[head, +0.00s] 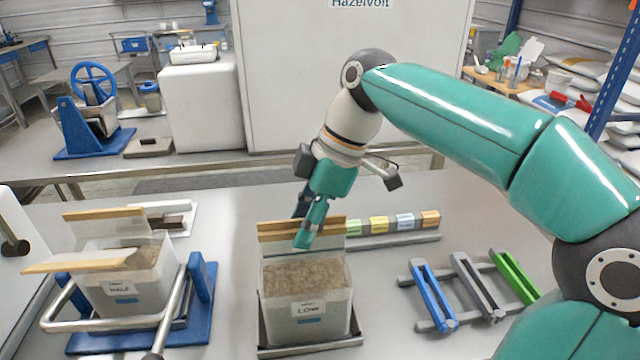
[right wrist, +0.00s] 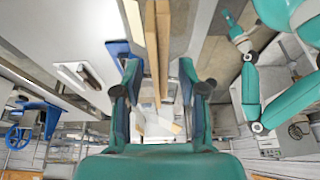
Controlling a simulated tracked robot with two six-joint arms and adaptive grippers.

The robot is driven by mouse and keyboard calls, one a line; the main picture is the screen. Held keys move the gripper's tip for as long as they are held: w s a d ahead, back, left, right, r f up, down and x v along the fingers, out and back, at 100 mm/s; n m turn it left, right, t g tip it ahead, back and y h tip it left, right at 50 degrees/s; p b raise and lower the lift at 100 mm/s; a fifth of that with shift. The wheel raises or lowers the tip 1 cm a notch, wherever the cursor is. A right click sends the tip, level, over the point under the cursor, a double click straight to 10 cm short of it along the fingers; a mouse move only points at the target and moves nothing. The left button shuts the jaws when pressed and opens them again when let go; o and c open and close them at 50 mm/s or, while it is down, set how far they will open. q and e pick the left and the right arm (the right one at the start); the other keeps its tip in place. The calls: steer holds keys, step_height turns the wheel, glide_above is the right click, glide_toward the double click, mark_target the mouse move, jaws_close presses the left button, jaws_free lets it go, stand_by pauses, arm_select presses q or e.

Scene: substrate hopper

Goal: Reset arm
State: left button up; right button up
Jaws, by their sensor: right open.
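My right gripper (head: 304,222) hangs from the teal arm that comes in from the right. It points down at the wooden-topped rear panel of the clear bin labelled LOW (head: 308,318). In the right wrist view, its two fingers (right wrist: 155,88) are spread apart, with wooden strips (right wrist: 157,40) showing between them. I cannot tell whether the fingers touch the wood. The LOW bin holds brown substrate and stands on a grey tray (head: 310,350). My left gripper does not show in the head view.
A bin labelled HALF (head: 122,292) sits in a blue stand with metal bars at left. Coloured blocks (head: 379,224) line a grey rail behind the LOW bin. A rack (head: 468,290) with blue, grey and green pieces lies at right. Bare table lies between the bins.

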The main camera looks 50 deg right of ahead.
steer(key=v, duration=0.9)
